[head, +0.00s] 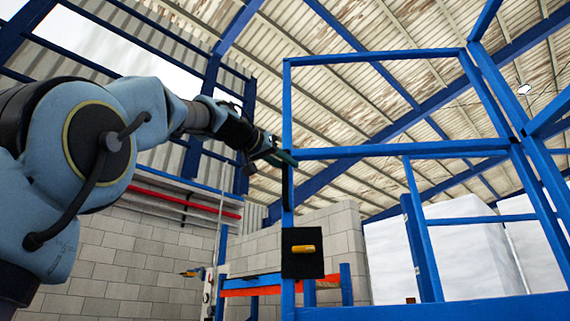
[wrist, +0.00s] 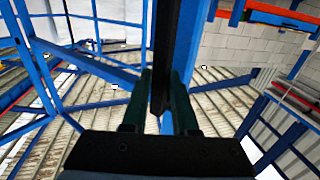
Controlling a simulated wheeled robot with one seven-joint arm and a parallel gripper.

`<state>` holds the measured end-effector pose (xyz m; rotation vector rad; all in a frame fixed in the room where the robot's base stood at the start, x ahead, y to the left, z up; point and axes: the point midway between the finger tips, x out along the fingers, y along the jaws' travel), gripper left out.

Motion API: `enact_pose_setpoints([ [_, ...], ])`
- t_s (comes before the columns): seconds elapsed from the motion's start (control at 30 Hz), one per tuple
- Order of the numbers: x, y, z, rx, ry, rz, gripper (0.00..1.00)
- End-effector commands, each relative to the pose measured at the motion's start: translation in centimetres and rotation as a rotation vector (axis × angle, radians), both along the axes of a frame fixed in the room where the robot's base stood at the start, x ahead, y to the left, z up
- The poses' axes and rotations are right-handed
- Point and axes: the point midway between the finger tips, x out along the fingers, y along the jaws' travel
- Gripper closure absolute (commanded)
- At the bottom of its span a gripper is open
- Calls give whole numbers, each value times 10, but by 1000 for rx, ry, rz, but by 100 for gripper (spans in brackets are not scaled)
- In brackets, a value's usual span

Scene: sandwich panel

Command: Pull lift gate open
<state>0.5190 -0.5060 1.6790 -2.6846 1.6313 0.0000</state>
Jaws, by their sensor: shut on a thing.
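The lift gate (head: 375,153) looks to be the blue tubular frame in the middle and right of the head view. A dark upright bar (head: 287,190) runs along its left post. The wrist view shows this dark bar (wrist: 165,50) between the two green fingers. My gripper (head: 284,157) reaches in from the left at the height of the frame's middle rail. In the wrist view my gripper (wrist: 161,100) is shut on the dark bar. Its fingertips are partly hidden behind the post in the head view.
A black plate with a yellow handle (head: 304,249) sits lower on the left post. Blue posts and braces (head: 540,180) stand at the right. A grey block wall (head: 170,250) and a red pipe (head: 185,201) are behind. An orange beam (head: 260,291) lies low behind the frame.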

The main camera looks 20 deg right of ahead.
Motion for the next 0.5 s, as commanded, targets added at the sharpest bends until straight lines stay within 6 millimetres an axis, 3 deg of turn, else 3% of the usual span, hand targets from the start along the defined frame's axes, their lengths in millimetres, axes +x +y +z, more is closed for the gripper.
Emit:
enact_pose_setpoints([
  [0.17, 1, 1, 1, -1, -3, 3, 100],
  [0.2, 1, 1, 1, -1, -3, 3, 70],
  [0.37, 0, 1, 1, 0, -1, 2, 52],
  [0.5, 0, 1, 0, 0, -1, 1, 50],
])
